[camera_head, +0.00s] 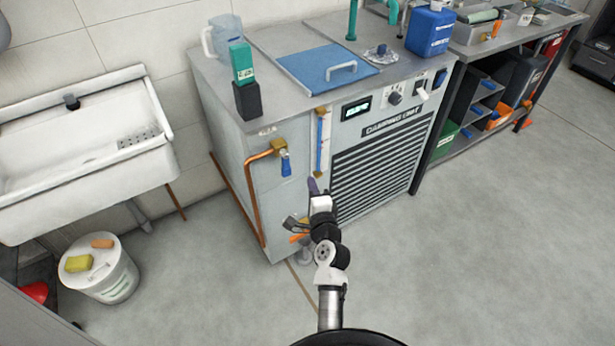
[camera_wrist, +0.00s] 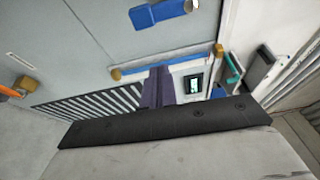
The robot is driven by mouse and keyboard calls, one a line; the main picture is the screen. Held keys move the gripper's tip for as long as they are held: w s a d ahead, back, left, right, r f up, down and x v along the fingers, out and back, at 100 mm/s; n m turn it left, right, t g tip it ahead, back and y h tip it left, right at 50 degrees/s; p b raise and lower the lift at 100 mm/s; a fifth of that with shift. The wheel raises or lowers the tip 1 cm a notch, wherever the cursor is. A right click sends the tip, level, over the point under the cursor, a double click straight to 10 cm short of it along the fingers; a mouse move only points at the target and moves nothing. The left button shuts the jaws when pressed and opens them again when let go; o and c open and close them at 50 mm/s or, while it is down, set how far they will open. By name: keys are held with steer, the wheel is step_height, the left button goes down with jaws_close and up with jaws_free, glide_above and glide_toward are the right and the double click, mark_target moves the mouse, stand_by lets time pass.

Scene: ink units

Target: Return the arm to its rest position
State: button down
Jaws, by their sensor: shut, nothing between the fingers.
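My arm reaches up from the bottom middle of the head view toward the front of the damping unit (camera_head: 385,165), a grey cabinet with a slatted grille. My gripper (camera_head: 313,186) is in front of the cabinet's near corner, below the sight tube (camera_head: 321,140). In the wrist view, my gripper's dark purple fingers (camera_wrist: 157,88) are together with nothing between them. Behind them show the cabinet's grille (camera_wrist: 95,100) and small display (camera_wrist: 194,85). I cannot tell exactly how far the fingertips are from the cabinet.
A copper pipe with a blue-handled valve (camera_head: 286,165) is on the cabinet's side. An orange-handled fitting (camera_head: 298,238) is low beside my arm. A sink (camera_head: 85,150) and white bucket (camera_head: 105,275) stand left. A shelved bench (camera_head: 500,100) stands right.

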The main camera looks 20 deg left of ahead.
steer(key=shift+v, duration=1.35)
